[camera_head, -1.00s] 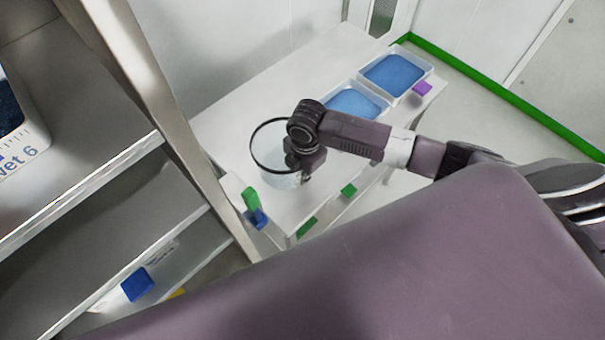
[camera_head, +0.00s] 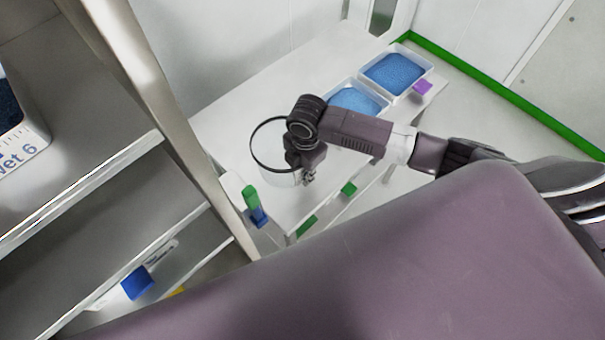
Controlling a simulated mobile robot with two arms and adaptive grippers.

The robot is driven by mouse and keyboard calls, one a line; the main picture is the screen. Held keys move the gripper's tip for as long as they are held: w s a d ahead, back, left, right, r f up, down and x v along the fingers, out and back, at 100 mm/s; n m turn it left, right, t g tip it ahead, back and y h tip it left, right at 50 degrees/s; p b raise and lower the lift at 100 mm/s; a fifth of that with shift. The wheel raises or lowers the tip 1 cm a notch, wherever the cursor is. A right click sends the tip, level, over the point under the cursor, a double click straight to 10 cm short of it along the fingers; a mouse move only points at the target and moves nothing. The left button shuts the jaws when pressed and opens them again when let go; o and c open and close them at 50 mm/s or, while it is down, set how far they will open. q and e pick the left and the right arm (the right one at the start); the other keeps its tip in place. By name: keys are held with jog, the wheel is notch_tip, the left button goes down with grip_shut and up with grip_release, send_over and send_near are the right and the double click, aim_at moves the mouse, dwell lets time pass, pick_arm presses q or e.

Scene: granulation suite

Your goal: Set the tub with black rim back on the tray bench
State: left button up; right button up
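The tub with black rim (camera_head: 268,166) is a clear, whitish round tub at the near left part of the white tray bench (camera_head: 262,98). It looks upright, on or just above the bench top; I cannot tell which. My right gripper (camera_head: 307,178) is at the tub's right side, pointing down. My wrist hides the right part of the rim, and the fingertips are small and partly hidden, so their grip on the tub is unclear. My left gripper is not in view.
Two white trays with blue contents, one farther back (camera_head: 425,91) and one nearer (camera_head: 350,101), stand at the bench's far right. Green and blue blocks (camera_head: 254,205) are at its near left edge. A metal shelf rack (camera_head: 95,185) stands close on the left.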

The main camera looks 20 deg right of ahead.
notch_tip(320, 180, up, 11)
jog(key=b, duration=0.1)
jog(key=shift+s+b, duration=0.3)
jog(key=shift+d, duration=0.1)
dwell(0.3)
